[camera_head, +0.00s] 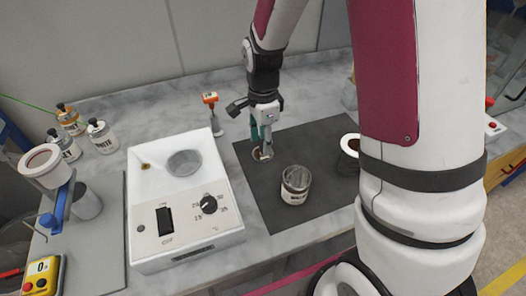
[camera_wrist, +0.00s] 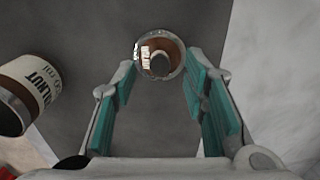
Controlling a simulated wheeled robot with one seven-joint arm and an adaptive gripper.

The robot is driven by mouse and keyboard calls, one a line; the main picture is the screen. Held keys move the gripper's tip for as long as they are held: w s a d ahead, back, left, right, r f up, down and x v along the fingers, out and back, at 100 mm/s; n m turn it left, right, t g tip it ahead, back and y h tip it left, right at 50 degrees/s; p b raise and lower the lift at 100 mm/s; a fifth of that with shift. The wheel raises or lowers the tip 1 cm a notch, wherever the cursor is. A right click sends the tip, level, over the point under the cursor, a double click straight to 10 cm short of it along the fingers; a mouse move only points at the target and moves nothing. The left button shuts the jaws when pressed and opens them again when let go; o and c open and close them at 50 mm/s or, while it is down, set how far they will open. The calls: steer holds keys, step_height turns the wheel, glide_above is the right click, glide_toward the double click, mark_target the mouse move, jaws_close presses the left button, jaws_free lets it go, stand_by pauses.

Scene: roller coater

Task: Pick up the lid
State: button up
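The lid (camera_head: 257,154) is a small round disc with a shiny rim, a brown face and a knob. It lies on the dark mat (camera_head: 262,190) near the mat's back left edge. In the wrist view the lid (camera_wrist: 143,48) shows just ahead of and between the fingertips. My gripper (camera_head: 262,138) points down over the lid with its green-padded fingers apart. The wrist view shows the gripper (camera_wrist: 160,80) open and empty. I cannot tell whether the fingertips touch the lid. In the head view the fingers partly cover it.
Another container (camera_head: 346,161) is partly hidden by my arm. A white heater-like box (camera_head: 185,215) stands left of the mat. Several bottles (camera_head: 101,138) stand further left.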

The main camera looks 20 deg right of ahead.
step_height(320, 180, down, 2)
steer(key=c, duration=0.9)
steer(key=shift+c, duration=0.2)
